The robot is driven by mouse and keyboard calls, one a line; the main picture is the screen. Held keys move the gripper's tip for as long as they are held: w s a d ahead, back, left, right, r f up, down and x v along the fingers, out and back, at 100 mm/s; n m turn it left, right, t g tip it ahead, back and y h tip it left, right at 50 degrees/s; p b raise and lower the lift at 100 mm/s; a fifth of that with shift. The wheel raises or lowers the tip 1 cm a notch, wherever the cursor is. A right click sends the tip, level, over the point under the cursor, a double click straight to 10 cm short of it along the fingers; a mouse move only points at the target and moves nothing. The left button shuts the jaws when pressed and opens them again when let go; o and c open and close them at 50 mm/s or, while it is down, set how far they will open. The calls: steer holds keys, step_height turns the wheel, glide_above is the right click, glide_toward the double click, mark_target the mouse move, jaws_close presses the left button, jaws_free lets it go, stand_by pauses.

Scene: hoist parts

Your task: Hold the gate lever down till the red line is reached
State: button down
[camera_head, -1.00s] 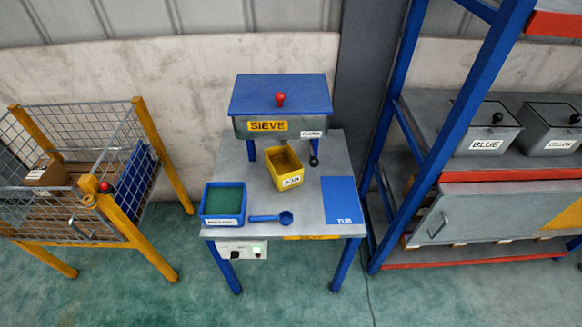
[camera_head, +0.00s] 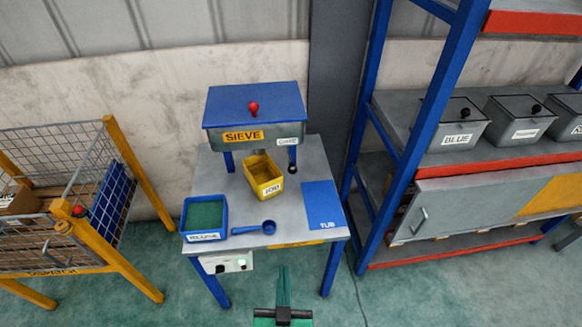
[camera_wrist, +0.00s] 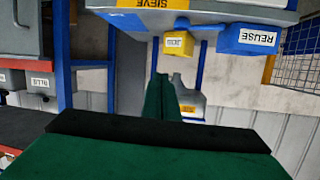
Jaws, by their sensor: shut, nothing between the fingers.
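The blue-lidded sieve box (camera_head: 254,108) stands on legs at the back of the grey table. A short lever with a black ball end (camera_head: 292,168), which looks like the gate lever, is at its lower right. The yellow tub (camera_head: 257,188) stands below the sieve, tan inside; I cannot make out a red line. It also shows in the wrist view (camera_wrist: 178,45). My gripper (camera_head: 284,270) is shut and empty, in front of the table and well apart from the lever. Its green fingers (camera_wrist: 159,77) are together in the wrist view.
A blue REUSE tray (camera_head: 205,235) with green inside, a blue scoop (camera_head: 268,227) and a blue TUB mat (camera_head: 322,205) lie on the table. A yellow mesh cage (camera_head: 100,245) stands left, a blue-posted shelf (camera_head: 408,130) right. Open floor lies in front.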

steer(key=w+d+r+n+y, duration=0.1)
steer(key=w+r+n, duration=0.3)
steer(key=w+r, duration=1.4)
steer(key=shift+w+d+r+g, duration=0.2)
steer(key=shift+d+r+g, duration=0.15)
steer(key=shift+r, duration=0.25)
steer(key=shift+w+a, duration=0.1)
steer(key=w+f, duration=0.7)
steer(key=w, duration=0.2)
steer(key=shift+f, duration=0.15)
